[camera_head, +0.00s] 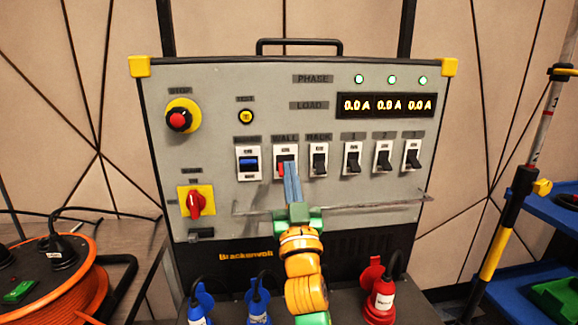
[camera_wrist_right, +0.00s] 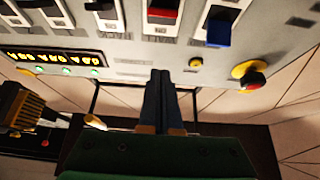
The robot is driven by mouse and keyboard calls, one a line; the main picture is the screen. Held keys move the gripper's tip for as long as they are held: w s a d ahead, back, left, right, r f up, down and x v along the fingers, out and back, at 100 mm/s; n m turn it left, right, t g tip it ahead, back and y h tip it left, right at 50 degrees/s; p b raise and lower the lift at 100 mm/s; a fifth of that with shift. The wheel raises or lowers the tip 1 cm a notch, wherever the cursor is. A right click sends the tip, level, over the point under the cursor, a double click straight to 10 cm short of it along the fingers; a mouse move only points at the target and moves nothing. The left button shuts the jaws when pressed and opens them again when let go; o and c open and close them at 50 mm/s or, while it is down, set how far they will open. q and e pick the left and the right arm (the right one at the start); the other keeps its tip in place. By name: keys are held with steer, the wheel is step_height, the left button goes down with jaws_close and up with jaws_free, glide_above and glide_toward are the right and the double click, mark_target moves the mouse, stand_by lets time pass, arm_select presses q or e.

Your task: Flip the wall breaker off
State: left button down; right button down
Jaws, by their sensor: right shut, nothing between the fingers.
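The wall breaker (camera_head: 281,159) is the red-levered switch under the WALL label, second from left in the breaker row. In the right wrist view its red lever (camera_wrist_right: 164,13) shows at the top edge, just beyond my fingertips. My right gripper (camera_head: 288,167) is shut and empty, its blue-grey fingers held together over the lower part of this breaker and hiding some of it. The fingers also show in the right wrist view (camera_wrist_right: 161,75). I cannot tell whether they touch the lever, or clearly which way it is set. My left gripper is not in view.
A blue-levered breaker (camera_head: 249,163) is just left; the black rack breaker (camera_head: 319,162) is just right. A clear ledge (camera_head: 375,205) crosses the panel below. A red stop button (camera_head: 179,119) and red rotary switch (camera_head: 196,204) are left. The load display (camera_head: 386,105) reads 0.0 A.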

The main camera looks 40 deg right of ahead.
step_height(320, 180, down, 6)
steer(key=s+a+b, duration=0.1)
steer(key=s+b, duration=0.1)
steer(key=s, duration=0.1)
steer(key=shift+a, duration=0.35)
steer(key=shift+r, duration=0.1)
